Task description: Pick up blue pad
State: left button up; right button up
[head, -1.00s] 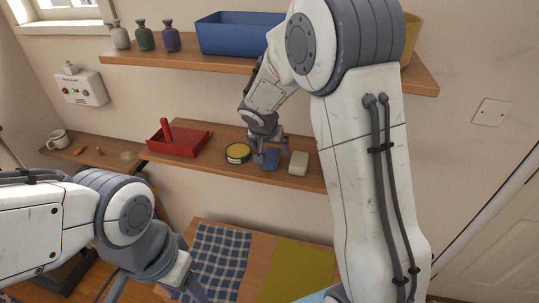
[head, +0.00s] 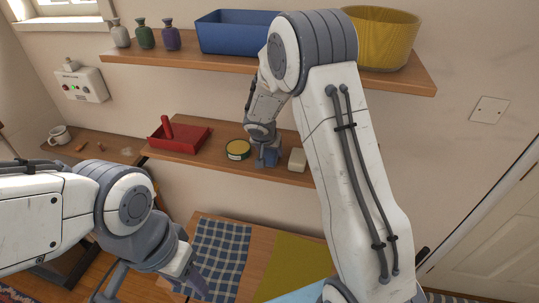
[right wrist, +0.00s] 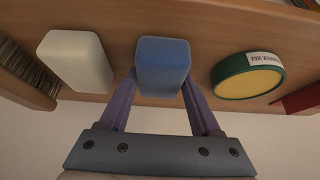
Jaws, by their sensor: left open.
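The blue pad (right wrist: 163,64) is a rounded block on the lower wooden shelf. It shows centrally in the right wrist view. In the head view it is mostly hidden by my right gripper (head: 266,155). In the right wrist view the two fingers of my right gripper (right wrist: 160,82) lie along the left and right sides of the pad, with hardly any gap visible. I cannot tell whether they press on it. My left gripper (head: 188,284) is open and empty, low at the left, near the checked cloth and away from the pad.
A white block (right wrist: 77,61) and a green-rimmed yellow tin (right wrist: 248,76) flank the pad closely. A red tray (head: 180,143) stands further left on the shelf (head: 210,159). The upper shelf (head: 300,75) overhangs, holding a blue bin (head: 232,32) and a yellow basket (head: 385,38).

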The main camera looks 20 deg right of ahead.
aim_at(270, 151)
jog(key=c, duration=0.3)
jog(key=shift+r, duration=0.1)
jog(key=shift+s+a+r+b, duration=0.1)
jog(key=shift+r+b, duration=0.05)
jog(key=shift+b, duration=0.2)
notch_tip(270, 151, up, 7)
jog(key=shift+f+b, duration=0.1)
jog(key=shift+b, duration=0.25)
jog(key=s+a+b, duration=0.3)
jog(key=s, duration=0.2)
jog(key=s+a+b, duration=0.3)
jog(key=s+a, duration=0.1)
jog(key=s, duration=0.2)
jog(key=s+a+b, duration=0.3)
jog(key=s+a, duration=0.1)
jog(key=s, duration=0.1)
jog(key=shift+s+f, duration=0.15)
jog(key=shift+s, duration=0.1)
